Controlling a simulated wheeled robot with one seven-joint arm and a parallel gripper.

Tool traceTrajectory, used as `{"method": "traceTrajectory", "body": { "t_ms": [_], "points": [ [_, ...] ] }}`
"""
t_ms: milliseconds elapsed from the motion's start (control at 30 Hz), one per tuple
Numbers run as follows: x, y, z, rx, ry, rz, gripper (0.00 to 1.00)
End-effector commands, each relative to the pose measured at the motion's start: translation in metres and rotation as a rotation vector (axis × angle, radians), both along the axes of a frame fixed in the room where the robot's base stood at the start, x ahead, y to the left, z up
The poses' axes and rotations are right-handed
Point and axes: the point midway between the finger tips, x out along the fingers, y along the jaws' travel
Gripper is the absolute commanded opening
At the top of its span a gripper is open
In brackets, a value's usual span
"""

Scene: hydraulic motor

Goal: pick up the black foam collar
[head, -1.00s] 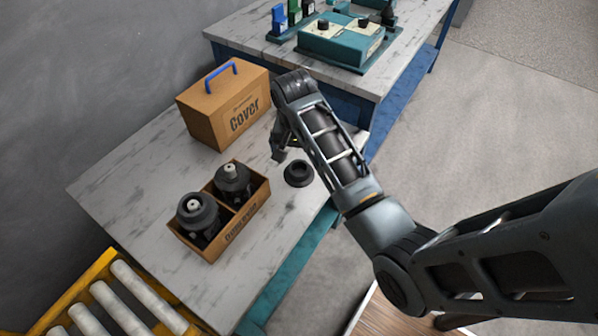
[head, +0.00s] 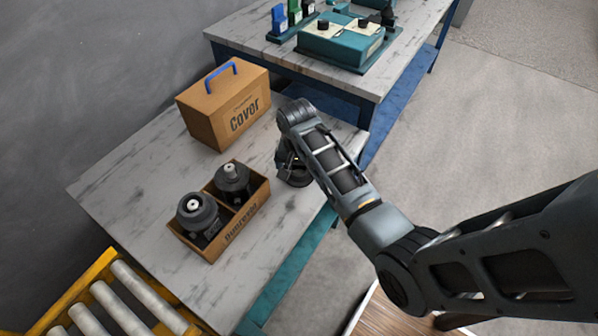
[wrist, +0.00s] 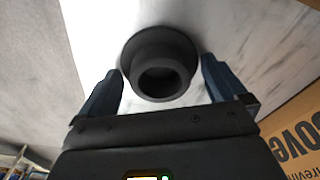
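The black foam collar (wrist: 160,62) is a round black ring with a wide flange and a central hole. In the wrist view it lies between the two spread fingers of my gripper (wrist: 165,88), with gaps visible at both sides. In the head view my gripper (head: 291,166) is low over the table, right above the collar (head: 295,179), which is largely hidden behind it. The gripper is open and empty. Whether the fingertips reach down beside the collar, I cannot tell.
A wooden crate (head: 238,234) with two black motor parts stands left of the collar on the marble-topped table (head: 130,190). A cardboard box marked Cover (head: 200,112) with a blue handle stands behind. The table's right edge is close to the collar.

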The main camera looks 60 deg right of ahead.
Motion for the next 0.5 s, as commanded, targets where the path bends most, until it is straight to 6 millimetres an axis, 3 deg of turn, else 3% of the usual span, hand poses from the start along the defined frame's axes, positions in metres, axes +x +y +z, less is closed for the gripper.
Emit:
{"method": "traceTrajectory", "body": {
  "t_ms": [67, 400, 500],
  "points": [
    [0.0, 0.0, 0.0001, 0.0, 0.0, 0.0, 0.9],
    [-0.0001, 0.0002, 0.0002, 0.0, 0.0, 0.0, 0.58],
    [-0.0001, 0.0001, 0.0002, 0.0, 0.0, 0.0, 0.57]
  ]
}}
